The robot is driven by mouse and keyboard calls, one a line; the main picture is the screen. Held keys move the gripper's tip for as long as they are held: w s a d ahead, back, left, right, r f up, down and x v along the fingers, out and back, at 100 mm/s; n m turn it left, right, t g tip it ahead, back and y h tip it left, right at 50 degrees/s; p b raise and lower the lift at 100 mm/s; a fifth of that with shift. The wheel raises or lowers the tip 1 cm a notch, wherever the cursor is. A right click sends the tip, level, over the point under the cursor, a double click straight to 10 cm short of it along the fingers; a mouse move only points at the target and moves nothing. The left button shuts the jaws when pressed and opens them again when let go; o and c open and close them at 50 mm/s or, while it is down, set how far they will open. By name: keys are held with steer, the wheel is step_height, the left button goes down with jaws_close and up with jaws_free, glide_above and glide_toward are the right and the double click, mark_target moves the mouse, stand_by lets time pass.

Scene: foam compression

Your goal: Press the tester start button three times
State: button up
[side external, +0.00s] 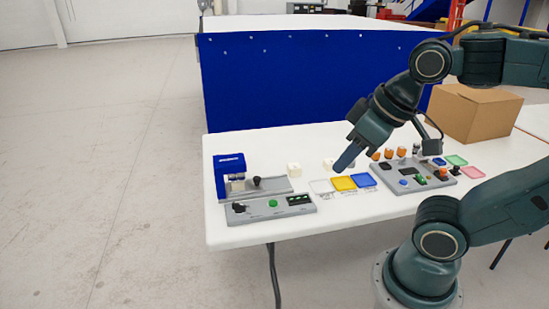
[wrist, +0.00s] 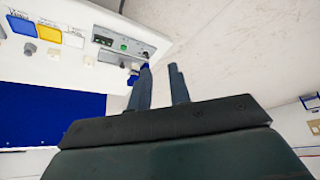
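The tester at the left of the table is a blue press (side external: 230,175) on a grey base, with a grey control panel (side external: 245,213) in front. The panel carries a green button (side external: 273,203), a dark knob and a small display. In the wrist view the green button (wrist: 124,46) shows near the top, left of the fingertips, and a finger partly hides the blue press. Which button is the start button cannot be read. My gripper (side external: 341,166) points down-left above the table, right of the tester and apart from it. Its two fingers (wrist: 159,67) are parted with nothing between them.
White, yellow (side external: 343,183) and blue trays lie between the tester and a second grey panel (side external: 415,174) with several buttons. White blocks (side external: 294,169) and orange cylinders stand behind. A cardboard box (side external: 475,112) is at the right. The table's front-left edge is clear.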

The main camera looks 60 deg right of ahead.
jaws_close()
stand_by(1.4)
